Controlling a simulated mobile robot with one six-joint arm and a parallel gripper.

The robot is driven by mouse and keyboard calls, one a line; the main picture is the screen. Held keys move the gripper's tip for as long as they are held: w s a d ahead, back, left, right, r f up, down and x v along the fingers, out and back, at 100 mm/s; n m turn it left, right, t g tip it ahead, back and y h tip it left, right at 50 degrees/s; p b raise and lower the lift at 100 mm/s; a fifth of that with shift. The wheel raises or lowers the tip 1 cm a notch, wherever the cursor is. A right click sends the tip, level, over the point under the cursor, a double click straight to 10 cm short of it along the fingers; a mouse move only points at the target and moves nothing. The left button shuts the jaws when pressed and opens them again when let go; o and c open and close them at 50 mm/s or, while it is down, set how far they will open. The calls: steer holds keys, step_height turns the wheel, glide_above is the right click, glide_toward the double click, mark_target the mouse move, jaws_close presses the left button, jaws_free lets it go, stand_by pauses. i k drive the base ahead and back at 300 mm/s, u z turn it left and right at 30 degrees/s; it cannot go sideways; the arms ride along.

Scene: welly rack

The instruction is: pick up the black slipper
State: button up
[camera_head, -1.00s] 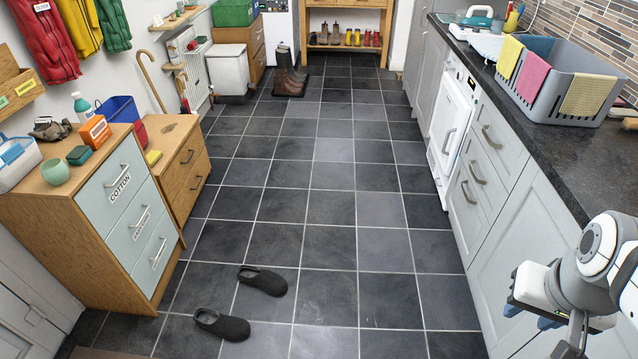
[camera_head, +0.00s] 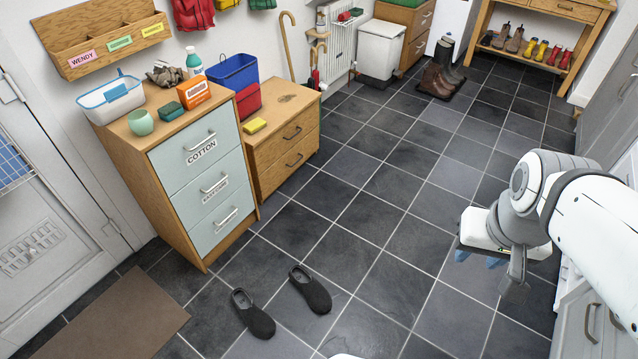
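Two dark slippers lie on the tiled floor in the head view, side by side and a little apart. One black slipper (camera_head: 254,314) is on the left, its open heel end pointing up and left. The other black slipper (camera_head: 311,290) is on the right, at a similar angle. My gripper (camera_head: 490,262) hangs at the right, well away from both slippers and above the floor. Its fingers are small and partly hidden by the wrist, so I cannot tell whether they are open or shut.
A drawer unit labelled cotton (camera_head: 202,180) stands behind and left of the slippers. A brown mat (camera_head: 118,318) lies at the lower left. Boots stand on a tray (camera_head: 433,92) farther back. The floor around the slippers and toward my arm is clear.

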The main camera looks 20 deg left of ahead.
mark_target(319, 299)
steer(key=u, duration=0.65)
steer(key=i, duration=1)
steer(key=u, duration=0.5)
steer(key=k, duration=0.9)
steer(key=u, duration=0.2)
steer(key=i, duration=0.9)
steer(key=z, duration=0.1)
